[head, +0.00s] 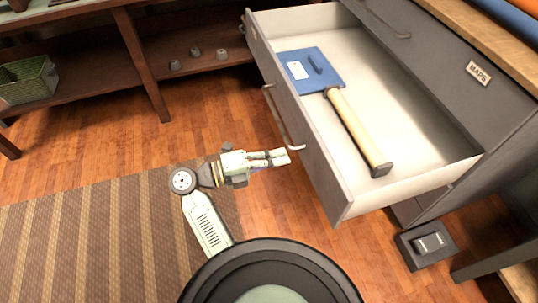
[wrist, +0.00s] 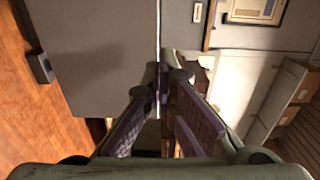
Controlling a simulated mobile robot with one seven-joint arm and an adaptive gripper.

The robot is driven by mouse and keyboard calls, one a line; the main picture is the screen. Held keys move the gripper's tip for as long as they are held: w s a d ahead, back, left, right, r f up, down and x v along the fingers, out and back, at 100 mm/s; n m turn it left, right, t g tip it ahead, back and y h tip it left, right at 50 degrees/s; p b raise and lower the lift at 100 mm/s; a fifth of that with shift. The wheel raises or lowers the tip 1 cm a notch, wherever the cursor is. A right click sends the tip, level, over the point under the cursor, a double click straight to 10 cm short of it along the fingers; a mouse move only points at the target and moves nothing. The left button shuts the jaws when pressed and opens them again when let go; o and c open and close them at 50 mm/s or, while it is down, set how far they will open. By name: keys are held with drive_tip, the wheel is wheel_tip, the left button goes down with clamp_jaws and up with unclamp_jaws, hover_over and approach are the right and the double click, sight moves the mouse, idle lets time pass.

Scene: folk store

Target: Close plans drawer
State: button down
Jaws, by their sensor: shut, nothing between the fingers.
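A grey drawer (head: 318,165) stands pulled out from the cabinet in the head view. Its front panel faces left and carries a curved metal handle (head: 276,112); no name on it is readable. My gripper (head: 281,157) is shut and empty, beside the front panel near the handle's lower end. I cannot tell whether it touches the handle or panel. In the wrist view my shut fingers (wrist: 162,72) point at the edge between a grey panel (wrist: 110,60) and a paler area.
Inside the drawer lie a blue folder (head: 312,72) and a rolled paper (head: 355,130). A closed drawer above bears a MAPS label (head: 479,73). A dark box (head: 426,244) stands low at right. A wooden shelf (head: 205,62) and green basket (head: 28,80) are at upper left. Open floor lies left.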

drive_tip(key=p+x, duration=0.2)
drive_tip(key=x, duration=0.7)
